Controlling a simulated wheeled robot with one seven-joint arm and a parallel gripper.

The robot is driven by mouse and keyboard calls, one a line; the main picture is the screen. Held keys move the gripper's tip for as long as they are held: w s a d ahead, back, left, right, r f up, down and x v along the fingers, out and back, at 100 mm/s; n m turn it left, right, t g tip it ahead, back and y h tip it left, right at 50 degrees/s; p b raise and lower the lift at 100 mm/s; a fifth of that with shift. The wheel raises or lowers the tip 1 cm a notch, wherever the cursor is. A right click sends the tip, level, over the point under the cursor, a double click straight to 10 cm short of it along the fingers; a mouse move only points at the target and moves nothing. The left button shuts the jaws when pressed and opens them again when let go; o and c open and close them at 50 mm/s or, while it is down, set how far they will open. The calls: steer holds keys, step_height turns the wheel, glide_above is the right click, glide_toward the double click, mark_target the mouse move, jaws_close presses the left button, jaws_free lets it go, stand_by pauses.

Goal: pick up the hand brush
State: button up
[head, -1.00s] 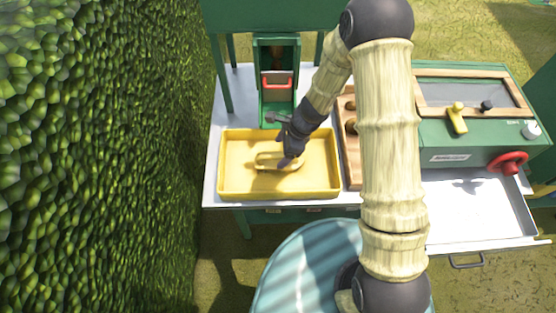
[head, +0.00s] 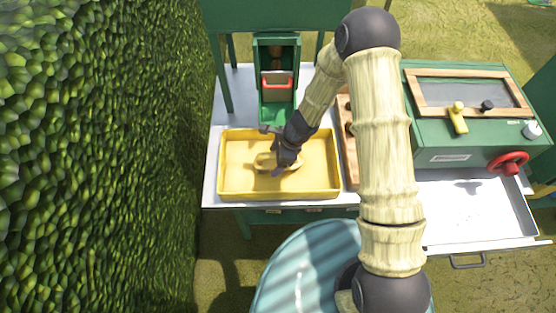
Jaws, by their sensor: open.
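The hand brush (head: 265,161) is a pale yellow-tan piece lying in the yellow tray (head: 233,188), near the tray's middle. My gripper (head: 279,168) is over the brush's right part, low in the tray, with its dark fingers open. The gripper and wrist cover part of the brush. I cannot tell whether the fingers touch it.
A green dispenser with a red handle (head: 277,82) stands behind the tray. A wooden rack (head: 347,160) is right of it. Further right is a green box with a red wheel (head: 509,163) above an open white drawer (head: 470,215). A hedge (head: 95,160) rises on the left.

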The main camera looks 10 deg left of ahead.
steer(key=c, duration=1.1)
step_height(320, 180, up, 10)
steer(key=shift+r+p, duration=0.1)
steer(key=shift+p, duration=0.75)
